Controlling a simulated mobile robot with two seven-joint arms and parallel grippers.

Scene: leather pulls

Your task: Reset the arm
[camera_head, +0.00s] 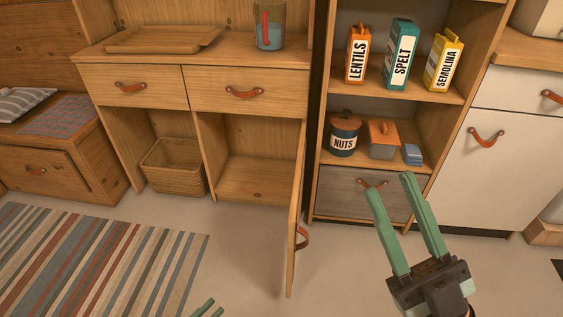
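My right gripper (392,211) is at the lower right of the head view, in front of the shelf unit's grey bottom drawer. Its two green fingers are spread apart and nothing is between them. My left gripper (208,309) shows only as green fingertips at the bottom edge, left of centre. The tips are slightly apart; the rest of it is out of view.
A cabinet door (296,230) stands open, jutting forward between my grippers. The cabinet's compartment (255,178) is empty; a basket (174,166) sits beside it. Boxes and a nuts jar (344,133) stand on the shelves. A striped rug (100,255) lies left; the central floor is clear.

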